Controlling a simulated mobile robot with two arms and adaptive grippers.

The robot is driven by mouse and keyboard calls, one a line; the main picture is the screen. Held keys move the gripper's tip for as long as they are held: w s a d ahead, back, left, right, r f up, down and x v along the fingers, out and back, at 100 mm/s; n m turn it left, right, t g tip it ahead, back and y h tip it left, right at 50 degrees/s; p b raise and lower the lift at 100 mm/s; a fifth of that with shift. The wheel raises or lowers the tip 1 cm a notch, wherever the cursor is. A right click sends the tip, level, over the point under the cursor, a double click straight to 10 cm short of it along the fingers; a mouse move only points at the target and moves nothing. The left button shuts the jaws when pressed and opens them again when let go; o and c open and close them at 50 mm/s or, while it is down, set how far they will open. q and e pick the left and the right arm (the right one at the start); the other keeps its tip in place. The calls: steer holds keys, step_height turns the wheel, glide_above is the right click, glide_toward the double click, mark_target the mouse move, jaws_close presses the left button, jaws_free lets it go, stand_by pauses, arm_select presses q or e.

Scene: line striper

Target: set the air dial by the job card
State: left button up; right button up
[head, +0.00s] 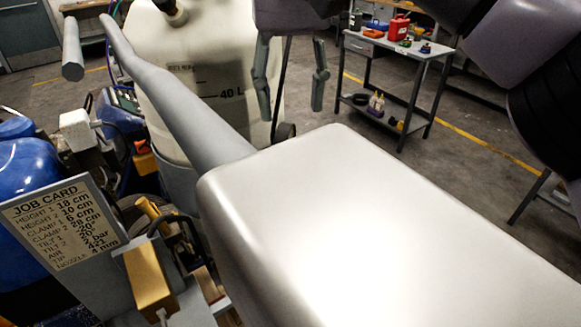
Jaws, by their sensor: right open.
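The job card (62,222) is on a grey plate at the lower left, tilted in the picture. Its lines list height, clamp, tilt, air, tip and nozzle. The air line ends in "bar", but its number is too small to read surely. I cannot make out the air dial in the head view. My right gripper (292,110) is at the top middle, fingers apart and empty, in front of the white tank (225,95) in the picture. It is well above and to the right of the job card.
A large smooth silver surface fills the lower middle and right and hides what lies behind it. A gold block (149,275) sits beside the card. Blue parts (35,170) stand at the left. A grey cart (395,48) with tools stands behind on open floor.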

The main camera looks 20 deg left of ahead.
mark_target(291, 167)
step_height(291, 167, down, 12)
steer(key=shift+r+p, duration=0.25)
steer(key=shift+p, duration=0.3)
steer(key=shift+c, duration=0.3)
jaws_close()
